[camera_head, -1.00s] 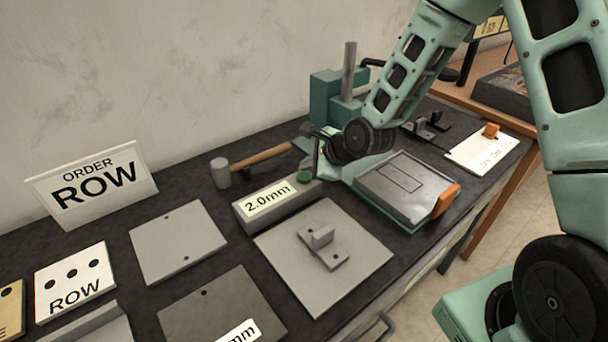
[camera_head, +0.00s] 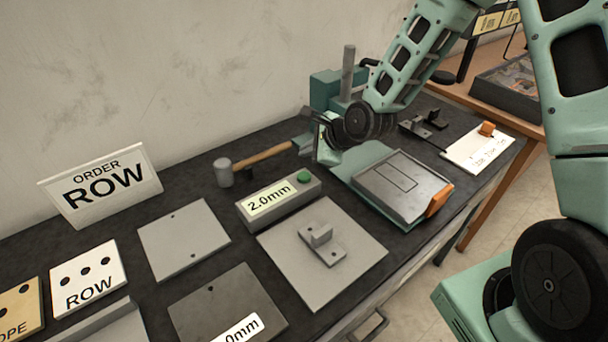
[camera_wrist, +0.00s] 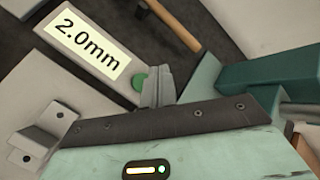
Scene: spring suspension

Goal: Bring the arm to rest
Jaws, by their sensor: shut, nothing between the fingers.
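My arm reaches in from the upper right in the head view and bends down over the bench. My gripper (camera_head: 318,152) hangs above the bench between the 2.0mm block and the teal press. In the wrist view its fingers (camera_wrist: 157,88) are together with nothing between them. The fingertips look close to the green button in that view, but I cannot tell the height between them.
A grey block (camera_head: 284,203) labelled 2.0mm has a green button (camera_head: 304,176). Near it are a hammer (camera_head: 258,160), a teal press (camera_head: 325,90), a plate with a bracket (camera_head: 300,275) and a grey pad (camera_head: 400,186). An ORDER ROW sign (camera_head: 100,187) stands left.

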